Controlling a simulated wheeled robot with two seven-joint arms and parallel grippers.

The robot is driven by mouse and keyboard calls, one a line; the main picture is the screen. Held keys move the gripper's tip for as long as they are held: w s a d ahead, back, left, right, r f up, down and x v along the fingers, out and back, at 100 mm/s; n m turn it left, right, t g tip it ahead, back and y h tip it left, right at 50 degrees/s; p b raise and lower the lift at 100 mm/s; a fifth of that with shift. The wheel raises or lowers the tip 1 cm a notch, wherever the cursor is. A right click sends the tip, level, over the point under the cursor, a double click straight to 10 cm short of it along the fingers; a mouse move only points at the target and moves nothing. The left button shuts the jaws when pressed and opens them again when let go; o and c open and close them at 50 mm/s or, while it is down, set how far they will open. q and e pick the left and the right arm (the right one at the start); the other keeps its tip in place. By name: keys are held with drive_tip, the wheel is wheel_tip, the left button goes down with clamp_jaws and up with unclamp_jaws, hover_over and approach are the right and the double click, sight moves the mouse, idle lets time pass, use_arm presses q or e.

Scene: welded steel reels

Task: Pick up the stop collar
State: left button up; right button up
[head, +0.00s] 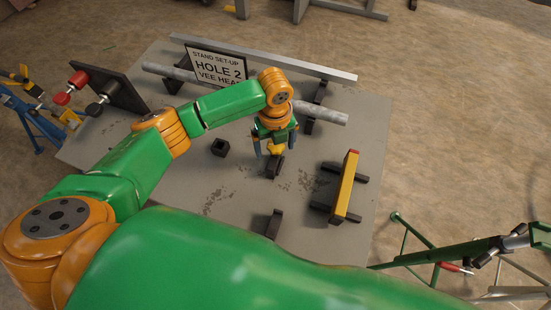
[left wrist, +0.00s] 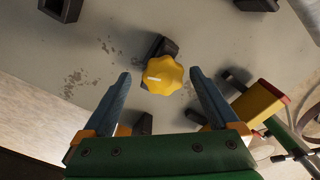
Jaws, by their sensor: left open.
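What I take to be the stop collar is a dark piece (head: 275,167) with a yellow lobed knob, standing on the grey plate (head: 236,190) in the head view. In the left wrist view its knob (left wrist: 162,75) has a white mark and covers part of the dark piece below. My left gripper (head: 273,150) is open and points down over it. In the left wrist view the two blue fingers (left wrist: 161,76) are on either side of the knob, with gaps showing on both sides. My right gripper is not in view.
A small dark hollow block (head: 220,147) stands left of the gripper. A long grey pipe (head: 320,112) rests on dark supports behind, with a sign (head: 217,67). A yellow bar (head: 346,186) on dark feet stands to the right. A dark block (head: 273,223) stands in front.

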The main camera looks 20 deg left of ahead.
use_arm(q)
drive_tip(key=shift+f, duration=0.5)
drive_tip(key=shift+w+d+f, duration=0.1)
drive_tip(key=shift+w+d, duration=0.05)
drive_tip(key=shift+w, duration=0.1)
clamp_jaws()
drive_tip(key=shift+r, duration=0.2)
